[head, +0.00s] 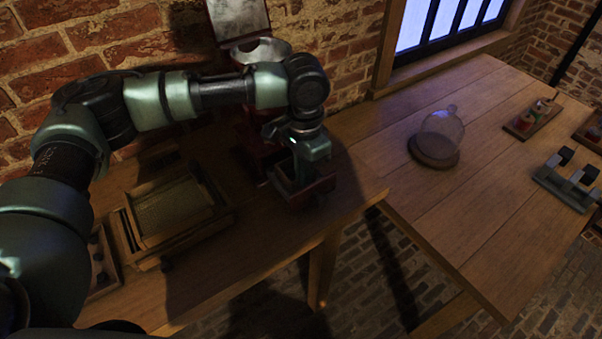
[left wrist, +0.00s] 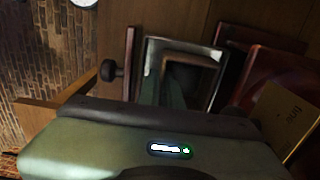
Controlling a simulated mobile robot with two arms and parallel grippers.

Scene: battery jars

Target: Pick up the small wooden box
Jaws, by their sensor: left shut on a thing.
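My left gripper (head: 300,178) points down over the near table, and its jaws are shut on a small reddish-brown wooden box (head: 316,190). In the left wrist view the open-topped box (left wrist: 192,62) shows its rim between the fingers of the gripper (left wrist: 180,85). My right gripper is not in view.
A tall red device (head: 258,125) stands close behind the gripper, by the brick wall. A wooden frame (head: 160,262) lies to the left. On the right table (head: 480,210) are a glass dome (head: 442,135), a spool tray (head: 520,132) and a grey rack (head: 562,192). That table's front is clear.

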